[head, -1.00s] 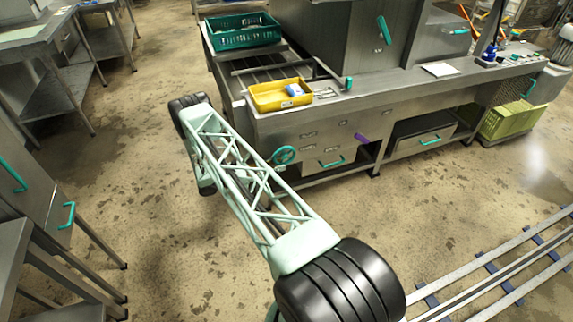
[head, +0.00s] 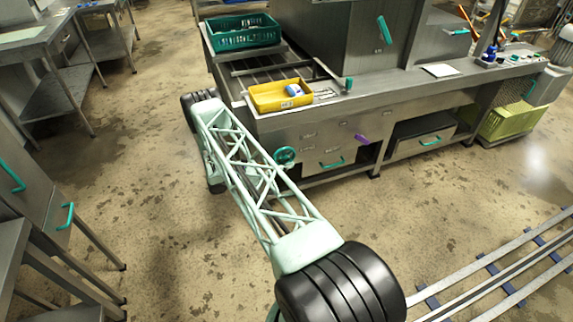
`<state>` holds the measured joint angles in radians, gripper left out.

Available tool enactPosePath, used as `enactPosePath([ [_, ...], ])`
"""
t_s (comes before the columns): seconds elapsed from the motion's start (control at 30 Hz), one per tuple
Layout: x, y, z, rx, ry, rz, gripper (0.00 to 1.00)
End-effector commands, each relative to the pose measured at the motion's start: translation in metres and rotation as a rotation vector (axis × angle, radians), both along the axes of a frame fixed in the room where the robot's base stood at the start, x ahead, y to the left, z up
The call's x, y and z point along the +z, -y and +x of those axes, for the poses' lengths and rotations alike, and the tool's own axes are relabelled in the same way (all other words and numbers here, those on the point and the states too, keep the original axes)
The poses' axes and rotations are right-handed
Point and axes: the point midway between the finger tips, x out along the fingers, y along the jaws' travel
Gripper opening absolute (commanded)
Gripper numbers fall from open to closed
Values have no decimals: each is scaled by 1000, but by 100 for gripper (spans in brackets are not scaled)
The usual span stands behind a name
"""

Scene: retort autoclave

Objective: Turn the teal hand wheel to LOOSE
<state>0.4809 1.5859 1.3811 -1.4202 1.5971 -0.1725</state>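The teal hand wheel (head: 284,155) is on the front panel of the steel bench, near its left end. It is small in the head view, and the lattice of my arm passes just left of and below it. I cannot read a LOOSE mark or the wheel's setting. My arm reaches from the bottom middle up to the left end of the bench. My gripper is not visible; the lower part of the arm beyond the elbow is mostly hidden behind the lattice link.
A yellow tray (head: 257,101) and a green crate (head: 240,41) stand on the bench. A purple lever (head: 361,139) and a teal drawer handle (head: 332,164) are right of the wheel. A steel cabinet (head: 36,190) stands at left. Floor is clear between.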

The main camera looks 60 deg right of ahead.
Motion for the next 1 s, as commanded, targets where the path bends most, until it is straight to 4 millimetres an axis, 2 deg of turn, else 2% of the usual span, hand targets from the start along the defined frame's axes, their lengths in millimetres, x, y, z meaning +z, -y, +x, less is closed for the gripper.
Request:
enactPosePath([
  [0.03, 0, 0, 0, 0, 0, 0, 9],
  [0.13, 0, 0, 0, 0, 0, 0, 0],
  [0.47, -1, 1, -2, 0, -18, -21, 0],
  [1.0, 2, 9, -6, 1, -119, -161, 0],
])
